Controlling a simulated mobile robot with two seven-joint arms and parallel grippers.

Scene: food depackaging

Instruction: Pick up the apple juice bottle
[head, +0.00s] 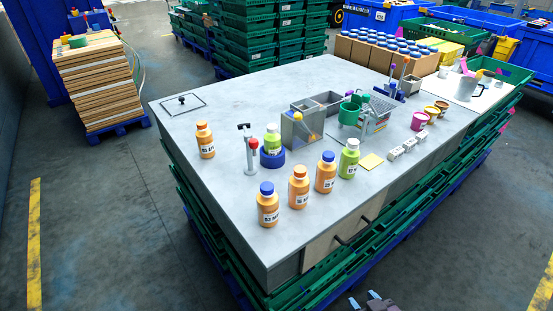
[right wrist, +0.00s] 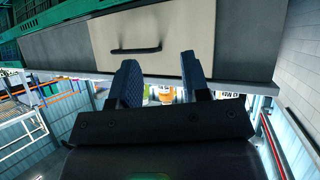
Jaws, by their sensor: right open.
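Several juice bottles stand upright on the grey table. A green bottle with a white cap (head: 349,158) stands at the right end of the front row. Another green bottle (head: 272,140) stands in a blue ring holder (head: 272,158). The orange bottles include a blue-capped one (head: 268,206), an orange-capped one (head: 298,188), a second blue-capped one (head: 326,173) and one at the left (head: 205,141). The labels are too small for me to tell which is apple juice. My right gripper (head: 364,299) is open and empty, in front of the table; its fingers also show in the right wrist view (right wrist: 160,78). My left gripper is not in view.
A drawer front with a dark handle (right wrist: 136,50) is on the table's near side. A red-topped stand (head: 252,153), grey bins (head: 301,127) and a yellow pad (head: 371,161) are near the bottles. The table's left part is mostly clear.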

